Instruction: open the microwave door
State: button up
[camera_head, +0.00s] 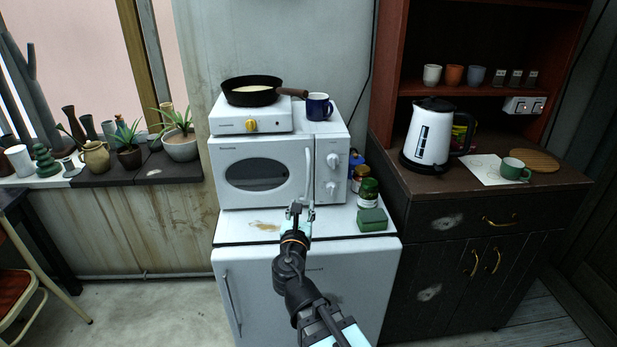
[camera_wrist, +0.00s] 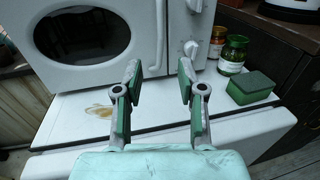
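The white microwave (camera_head: 263,173) stands on a white fridge; its door with a dark oval window (camera_head: 256,174) looks closed. A vertical white handle (camera_head: 308,174) runs along the door's right edge, left of two round knobs (camera_head: 332,160). My gripper (camera_head: 301,210) is in front of and below the handle's lower end. In the wrist view its green-padded fingers (camera_wrist: 158,90) are spread apart with nothing between them. The gripper appears apart from the handle.
A hot plate (camera_head: 250,118) with a pan (camera_head: 252,92) and a blue mug (camera_head: 319,106) sit on the microwave. Jars (camera_head: 368,192) and a green sponge (camera_head: 373,220) stand right of it on the fridge (camera_head: 262,285).

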aim_at(308, 177)
jog(key=w, duration=0.5)
jog(key=w+p, duration=0.1)
jog(key=w, duration=0.5)
jog(key=w+p, duration=0.1)
jog(key=w, duration=0.4)
jog(key=shift+w+d, duration=0.3)
jog(key=shift+w, duration=0.1)
grip_shut()
